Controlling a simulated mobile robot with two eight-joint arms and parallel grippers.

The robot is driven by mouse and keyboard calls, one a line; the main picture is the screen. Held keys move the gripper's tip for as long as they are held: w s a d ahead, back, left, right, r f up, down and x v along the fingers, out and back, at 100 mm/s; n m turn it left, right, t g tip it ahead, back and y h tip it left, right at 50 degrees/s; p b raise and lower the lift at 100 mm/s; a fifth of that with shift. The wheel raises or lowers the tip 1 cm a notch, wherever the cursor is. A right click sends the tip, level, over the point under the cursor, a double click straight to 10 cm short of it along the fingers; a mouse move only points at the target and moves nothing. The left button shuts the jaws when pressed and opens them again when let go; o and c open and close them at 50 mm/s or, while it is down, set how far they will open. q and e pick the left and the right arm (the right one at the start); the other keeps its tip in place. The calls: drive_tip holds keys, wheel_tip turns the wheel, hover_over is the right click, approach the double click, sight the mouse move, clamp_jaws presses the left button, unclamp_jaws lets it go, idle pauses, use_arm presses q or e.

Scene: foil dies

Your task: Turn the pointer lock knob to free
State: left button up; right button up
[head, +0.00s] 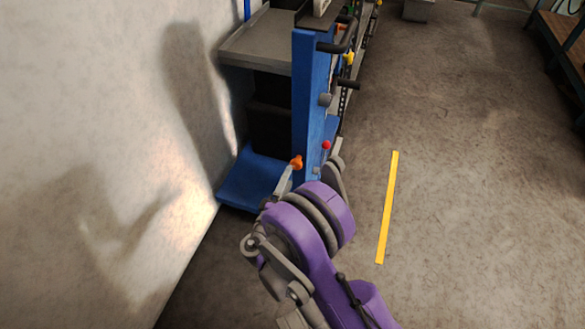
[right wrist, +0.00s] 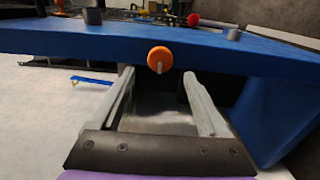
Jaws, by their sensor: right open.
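An orange knob (head: 297,162) sits on the edge of the blue machine frame (head: 306,95), low down. In the right wrist view the orange knob (right wrist: 160,58) is round, with a short pale mark at its lower edge, on the blue panel (right wrist: 230,52). I cannot read any lettering by it. My right gripper (head: 312,169) is at the knob's height, close to the panel. In the right wrist view its fingers (right wrist: 158,76) are open and empty, one on each side just short of the knob, with no contact visible. My left gripper is out of view.
A red ball knob (head: 326,145) and a grey knob (head: 326,100) are on the machine near the orange knob. Black handles (head: 333,47) stick out higher up. A pale wall (head: 90,120) is at left. The floor right of the yellow strip (head: 387,205) is clear.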

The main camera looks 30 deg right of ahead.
drive_tip(key=v, duration=0.3)
drive_tip(key=shift+s+a, duration=0.25)
drive_tip(key=shift+a, duration=0.05)
idle(0.3)
